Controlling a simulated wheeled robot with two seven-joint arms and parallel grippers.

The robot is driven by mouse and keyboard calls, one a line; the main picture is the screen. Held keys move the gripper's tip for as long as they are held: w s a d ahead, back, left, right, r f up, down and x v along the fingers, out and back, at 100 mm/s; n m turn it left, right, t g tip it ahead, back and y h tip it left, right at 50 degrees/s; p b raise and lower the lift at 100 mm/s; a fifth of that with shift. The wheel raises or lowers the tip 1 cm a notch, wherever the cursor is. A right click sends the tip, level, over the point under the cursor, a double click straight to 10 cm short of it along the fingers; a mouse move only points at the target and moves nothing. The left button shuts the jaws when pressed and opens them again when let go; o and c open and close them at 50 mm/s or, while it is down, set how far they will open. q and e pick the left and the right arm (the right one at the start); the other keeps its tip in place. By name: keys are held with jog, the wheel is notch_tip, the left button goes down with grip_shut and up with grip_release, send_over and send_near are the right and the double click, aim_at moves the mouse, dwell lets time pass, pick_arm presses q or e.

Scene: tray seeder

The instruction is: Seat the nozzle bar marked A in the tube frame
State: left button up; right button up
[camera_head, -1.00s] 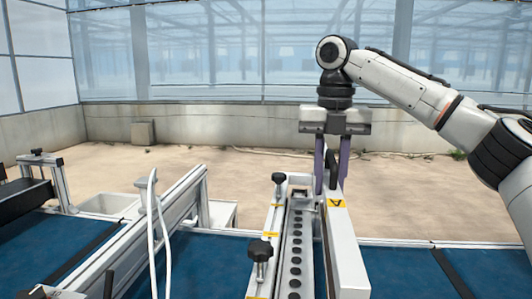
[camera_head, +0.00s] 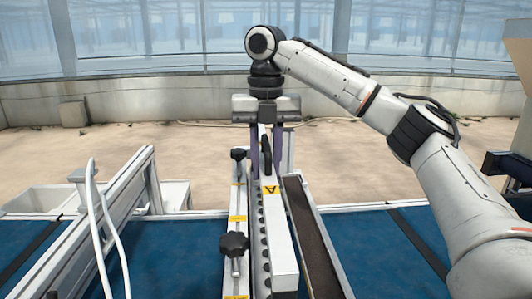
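The nozzle bar marked A (camera_head: 281,240) is a long white bar with a yellow "A" label and a black handle loop at its far end. My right gripper (camera_head: 266,160) comes down from above, its two purple fingers on either side of the bar's far end, and appears shut on it. The tube frame (camera_head: 238,205) is a pale metal frame with black knobs on its left side and a row of dark holes (camera_head: 263,240). The bar lies along the right side of this row, partly covering it; I cannot tell whether they touch. My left gripper is not in view.
A dark, rail-edged strip (camera_head: 312,240) runs right of the bar. A metal rail (camera_head: 100,225) with white hoses (camera_head: 95,205) stands at left. Blue belts (camera_head: 180,255) lie on both sides. A concrete wall (camera_head: 150,95) closes the back.

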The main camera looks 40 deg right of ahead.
jog(key=shift+f, duration=5.15)
jog(key=shift+f, duration=0.2)
jog(key=o, duration=1.1)
jog(key=shift+o, duration=0.2)
jog(key=shift+f, duration=0.1)
notch_tip(320, 180, up, 10)
jog(key=shift+r, duration=0.25)
